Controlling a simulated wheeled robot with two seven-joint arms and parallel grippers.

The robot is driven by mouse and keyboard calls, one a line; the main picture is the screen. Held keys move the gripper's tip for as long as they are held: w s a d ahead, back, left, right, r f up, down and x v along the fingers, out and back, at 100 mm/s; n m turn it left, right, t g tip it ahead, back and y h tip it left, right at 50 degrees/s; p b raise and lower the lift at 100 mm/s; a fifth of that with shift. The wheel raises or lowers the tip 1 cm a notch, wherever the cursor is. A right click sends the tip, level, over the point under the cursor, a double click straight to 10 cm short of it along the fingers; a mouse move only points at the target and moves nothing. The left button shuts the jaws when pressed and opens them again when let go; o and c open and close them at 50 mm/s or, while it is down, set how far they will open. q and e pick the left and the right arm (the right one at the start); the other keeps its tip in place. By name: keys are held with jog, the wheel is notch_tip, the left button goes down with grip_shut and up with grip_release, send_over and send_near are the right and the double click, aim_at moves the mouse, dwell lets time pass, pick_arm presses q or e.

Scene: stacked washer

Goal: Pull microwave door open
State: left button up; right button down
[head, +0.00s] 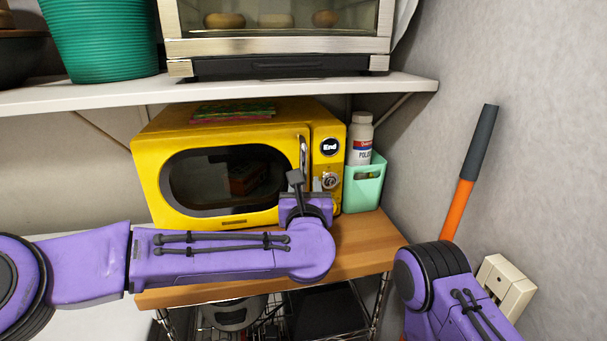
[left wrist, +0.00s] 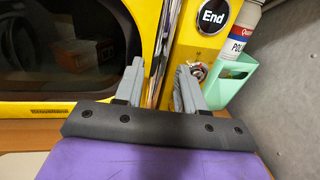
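The yellow microwave (head: 320,112) stands on a wooden shelf, its door (head: 147,172) with a dark oval window looking shut. Its vertical metal handle (head: 304,153) is at the door's right edge, left of the control panel; the handle also shows in the left wrist view (left wrist: 166,45). My left gripper (head: 307,184) is at the handle's lower part. In the left wrist view its two grey fingers (left wrist: 160,85) are spread, with the handle between them in the picture. I cannot tell whether they touch it. My right arm shows at lower right, but its gripper is out of view.
A mint holder (head: 364,184) with a white bottle (head: 359,140) stands right of the microwave. A white shelf (head: 270,90) above carries a toaster oven (head: 278,45) and a green basket (head: 102,40). An orange-handled tool (head: 460,205) leans against the grey right wall.

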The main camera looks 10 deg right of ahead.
pick_arm(q)
jog(key=x, duration=0.3)
jog(key=shift+a+f, duration=0.15)
jog(key=shift+f, duration=0.15)
jog(key=shift+s+r, duration=0.2)
jog(key=shift+s, duration=0.15)
jog(key=shift+w+a, duration=0.1)
grip_shut()
jog(key=shift+f, duration=0.15)
